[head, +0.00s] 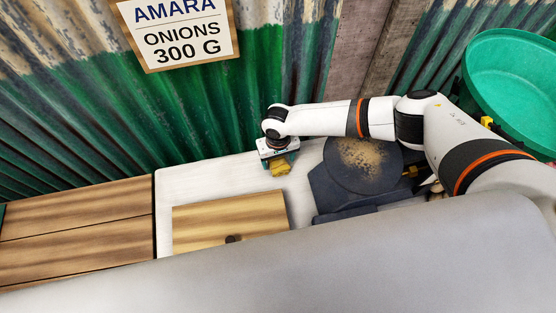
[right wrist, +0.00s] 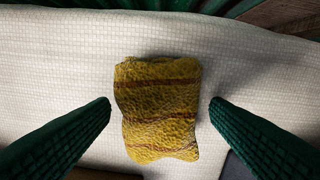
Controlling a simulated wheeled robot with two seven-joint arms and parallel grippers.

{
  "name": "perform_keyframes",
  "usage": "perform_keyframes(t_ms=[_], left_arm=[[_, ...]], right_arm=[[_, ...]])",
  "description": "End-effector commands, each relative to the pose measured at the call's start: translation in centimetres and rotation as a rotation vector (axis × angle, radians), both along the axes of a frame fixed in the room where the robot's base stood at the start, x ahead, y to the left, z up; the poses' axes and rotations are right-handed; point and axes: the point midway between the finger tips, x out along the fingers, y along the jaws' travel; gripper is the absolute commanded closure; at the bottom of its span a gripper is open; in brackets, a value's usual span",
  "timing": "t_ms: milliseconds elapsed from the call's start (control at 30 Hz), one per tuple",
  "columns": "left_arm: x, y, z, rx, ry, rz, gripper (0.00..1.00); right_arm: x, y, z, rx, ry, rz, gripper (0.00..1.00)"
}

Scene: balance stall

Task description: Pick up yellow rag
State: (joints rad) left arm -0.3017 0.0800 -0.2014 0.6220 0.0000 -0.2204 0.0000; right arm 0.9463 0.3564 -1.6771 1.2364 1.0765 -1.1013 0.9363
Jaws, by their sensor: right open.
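The yellow rag (right wrist: 158,112) lies on the white cloth-covered counter in the right wrist view, a folded block with brown stripes. It stands between the two green fingers of my right gripper (right wrist: 160,108), with a gap on each side. In the head view the rag (head: 280,169) shows just below my right gripper (head: 279,158), which points down over it and partly hides it. My right gripper is open and empty. My left gripper is not in view.
A dark balance with a dusty round pan (head: 363,165) stands right of the rag. A wooden board (head: 228,218) with a dark knob lies in front. A green basin (head: 515,85) is at the far right. A corrugated wall (head: 200,95) with an onion sign (head: 180,32) rises behind.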

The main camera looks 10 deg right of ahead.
Motion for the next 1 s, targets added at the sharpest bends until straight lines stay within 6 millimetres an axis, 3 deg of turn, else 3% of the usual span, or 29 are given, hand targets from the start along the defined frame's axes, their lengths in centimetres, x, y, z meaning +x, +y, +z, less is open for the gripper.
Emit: perform_keyframes(t_ms=[100, 333, 633, 867, 1000], left_arm=[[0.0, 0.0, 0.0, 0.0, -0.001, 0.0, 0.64], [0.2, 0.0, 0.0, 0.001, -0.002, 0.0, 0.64], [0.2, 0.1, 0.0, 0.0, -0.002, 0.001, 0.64], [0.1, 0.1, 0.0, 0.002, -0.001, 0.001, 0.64], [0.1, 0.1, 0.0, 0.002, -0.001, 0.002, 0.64]], right_arm=[[0.0, 0.0, -1.0, -0.001, 0.001, -0.001, 0.29], [0.0, 0.0, -1.1, 0.0, 0.0, -0.001, 0.29], [0.0, 0.0, -1.1, 0.0, 0.0, -0.001, 0.77], [0.0, 0.0, -0.9, 0.0, 0.0, -0.001, 0.77], [0.0, 0.0, 0.4, 0.002, -0.001, 0.0, 0.77]])
